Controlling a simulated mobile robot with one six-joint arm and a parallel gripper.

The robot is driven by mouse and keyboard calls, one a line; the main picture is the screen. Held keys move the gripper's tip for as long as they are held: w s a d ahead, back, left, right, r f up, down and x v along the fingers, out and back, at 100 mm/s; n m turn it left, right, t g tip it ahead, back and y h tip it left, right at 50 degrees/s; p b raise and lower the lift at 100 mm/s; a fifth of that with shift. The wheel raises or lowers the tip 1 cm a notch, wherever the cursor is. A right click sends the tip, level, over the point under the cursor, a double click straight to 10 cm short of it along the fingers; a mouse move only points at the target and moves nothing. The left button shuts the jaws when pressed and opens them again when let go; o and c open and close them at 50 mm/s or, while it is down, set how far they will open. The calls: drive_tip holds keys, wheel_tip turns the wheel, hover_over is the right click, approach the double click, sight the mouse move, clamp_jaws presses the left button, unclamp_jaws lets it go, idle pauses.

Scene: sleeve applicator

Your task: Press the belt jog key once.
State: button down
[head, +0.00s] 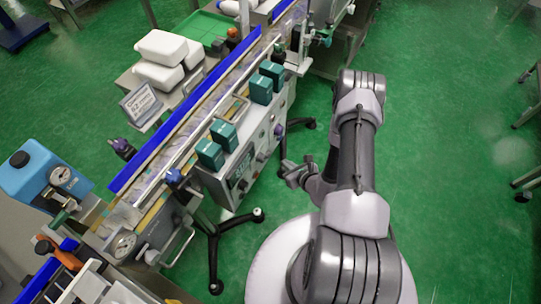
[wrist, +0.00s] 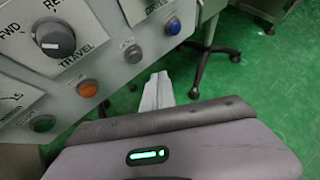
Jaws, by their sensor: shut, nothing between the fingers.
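The control panel (head: 243,172) is on the side of the conveyor in the head view. In the wrist view its grey face (wrist: 115,75) fills the upper left. It carries a dark knob (wrist: 54,38) marked TRAVEL and a row of round buttons: green (wrist: 43,123), orange (wrist: 87,88), grey (wrist: 133,53) and blue (wrist: 173,26). I cannot read a jog label, so I cannot tell which key is the belt jog key. My gripper (head: 290,172) is shut and empty, just right of the panel. In the wrist view its fingertips (wrist: 158,84) are below the grey and blue buttons, apparently apart from the panel.
The conveyor (head: 190,120) with blue side rails runs diagonally past the panel. Teal boxes (head: 217,144) stand along its near edge. A dark caster leg (wrist: 210,62) stands beyond my fingers. Green floor (head: 460,150) to the right is clear.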

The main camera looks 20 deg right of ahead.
drive_tip(key=shift+s+d, duration=0.65)
drive_tip(key=shift+s, duration=0.2)
